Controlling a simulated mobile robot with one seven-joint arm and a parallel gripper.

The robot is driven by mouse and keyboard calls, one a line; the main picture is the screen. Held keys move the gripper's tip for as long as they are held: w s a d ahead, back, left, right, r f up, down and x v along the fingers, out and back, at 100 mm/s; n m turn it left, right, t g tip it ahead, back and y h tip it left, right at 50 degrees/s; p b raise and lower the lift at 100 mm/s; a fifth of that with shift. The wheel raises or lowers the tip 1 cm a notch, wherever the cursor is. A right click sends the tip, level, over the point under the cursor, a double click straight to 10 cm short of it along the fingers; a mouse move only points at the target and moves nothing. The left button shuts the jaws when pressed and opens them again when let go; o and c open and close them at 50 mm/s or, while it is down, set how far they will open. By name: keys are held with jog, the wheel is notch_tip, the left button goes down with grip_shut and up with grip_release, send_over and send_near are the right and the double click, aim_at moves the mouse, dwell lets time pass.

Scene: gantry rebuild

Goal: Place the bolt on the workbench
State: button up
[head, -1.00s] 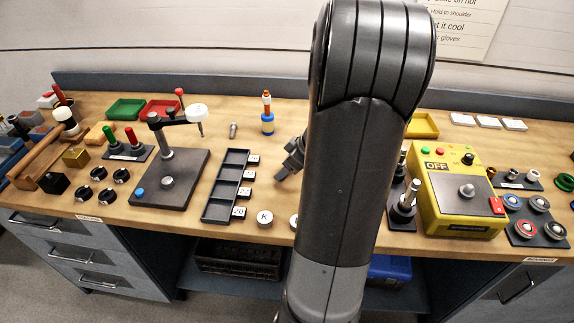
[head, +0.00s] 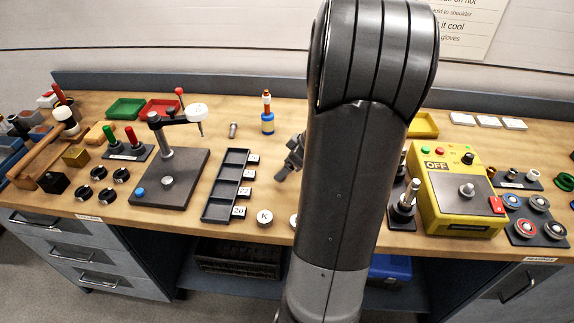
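A small grey metal piece (head: 233,130) that looks like a bolt is on the wooden workbench (head: 225,108), left of the blue bottle. It is too small to tell whether it stands or lies. My gripper (head: 284,172) shows only in part at the left edge of my own arm, low over the middle of the bench. It is to the right of and nearer than the grey piece, apart from it. My arm hides the rest of the gripper, so its opening and anything between its fingers cannot be seen.
A black slotted tray (head: 228,186) with number tags and a round K piece (head: 264,217) are left of my gripper. A lever press (head: 170,170) is further left, a yellow control box (head: 460,200) right. Bare wood surrounds the grey piece.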

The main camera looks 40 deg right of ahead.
jog(key=v, duration=1)
jog(key=shift+s+r, duration=0.2)
jog(key=shift+r, duration=0.15)
jog(key=shift+d, duration=0.1)
jog(key=a+r+m+g+h, duration=0.1)
jog(key=a+r, duration=0.2)
jog(key=a, duration=0.6)
jog(key=a+r+m+g, duration=0.1)
jog(key=a+r, duration=0.2)
jog(key=a, duration=0.6)
jog(key=s+a+r+m+t+h, duration=0.1)
jog(key=s+a+r+m, duration=0.1)
jog(key=s+a, duration=0.6)
jog(key=shift+s+a+m+t+h, duration=0.35)
jog(key=shift+a+m, duration=0.25)
jog(key=shift+a, duration=0.8)
jog(key=shift+r, duration=0.1)
